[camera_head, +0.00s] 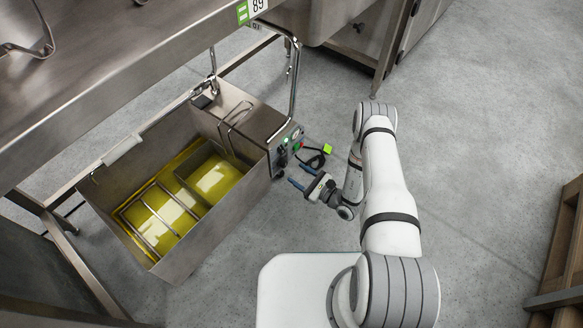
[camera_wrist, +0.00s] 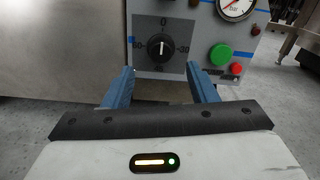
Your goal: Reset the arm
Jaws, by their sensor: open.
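My gripper (camera_head: 299,176) is open and empty, its two blue fingers pointing left toward the control panel of a metal fryer. In the wrist view, my gripper's fingers (camera_wrist: 159,85) stand apart on either side below a black rotary knob (camera_wrist: 161,47), with a gap between them and no visible contact. The knob's white pointer is up, near the 0 mark. The control panel (camera_wrist: 178,72) also carries a green button (camera_wrist: 220,55), a red button (camera_wrist: 236,69) and a dial gauge (camera_wrist: 236,8). My white arm reaches forward from the lower right in the head view.
The fryer's open tank (camera_head: 176,262) holds yellow oil and wire racks. A steel counter (camera_head: 120,75) overhangs it at the upper left. A cable with a yellow-green tag (camera_head: 327,149) lies by the panel. A wooden rack (camera_head: 570,245) stands far right. Grey floor (camera_head: 480,130) is clear right of my arm.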

